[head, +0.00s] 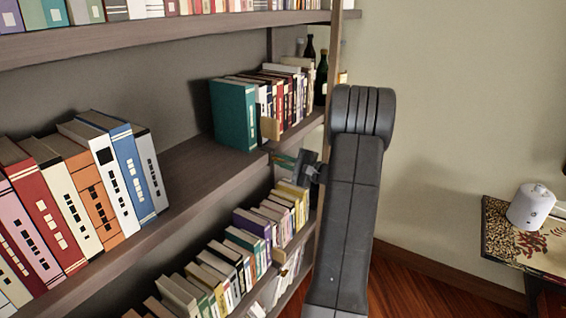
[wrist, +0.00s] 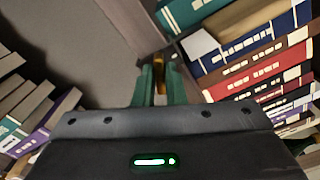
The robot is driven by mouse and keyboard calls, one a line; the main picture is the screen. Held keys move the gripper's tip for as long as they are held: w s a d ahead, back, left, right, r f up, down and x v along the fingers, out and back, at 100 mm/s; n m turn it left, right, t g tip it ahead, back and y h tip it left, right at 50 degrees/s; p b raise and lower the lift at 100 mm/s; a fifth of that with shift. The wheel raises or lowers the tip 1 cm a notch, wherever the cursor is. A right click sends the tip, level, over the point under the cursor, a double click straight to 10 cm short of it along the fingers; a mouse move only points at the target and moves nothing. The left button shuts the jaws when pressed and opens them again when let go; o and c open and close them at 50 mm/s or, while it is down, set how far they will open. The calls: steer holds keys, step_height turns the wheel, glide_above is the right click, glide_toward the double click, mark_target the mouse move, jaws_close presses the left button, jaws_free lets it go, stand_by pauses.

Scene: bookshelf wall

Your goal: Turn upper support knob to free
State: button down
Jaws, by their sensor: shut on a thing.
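A small brass-coloured knob (wrist: 160,67) shows in the wrist view between the two green fingers of my gripper (wrist: 159,82). The fingers are shut on it, one on each side. Only its upper part shows; the rest is hidden by the fingers and the gripper body. Which way the knob is turned cannot be told. In the head view, my wrist (head: 312,173) reaches in beside the shelf's right end, below the middle board. The fingertips and the knob cannot be made out clearly there.
The middle shelf board (head: 205,160) carries a teal book (head: 234,115) and a row beside it, close above my wrist. Lower books (head: 255,222) stand close by. A side table (head: 510,238) with a white device (head: 531,206) is at right. Open floor lies between.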

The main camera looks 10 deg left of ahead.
steer(key=shift+f+b, duration=0.15)
steer(key=shift+b, duration=0.2)
steer(key=n+b, duration=0.5)
steer(key=b, duration=0.7)
steer(key=shift+n+b, duration=0.4)
steer(key=c, duration=1.5)
jaws_free()
steer(key=shift+d, duration=0.1)
steer(key=v, duration=1.3)
steer(key=shift+s+d+b, duration=0.15)
steer(key=shift+d+b, duration=0.15)
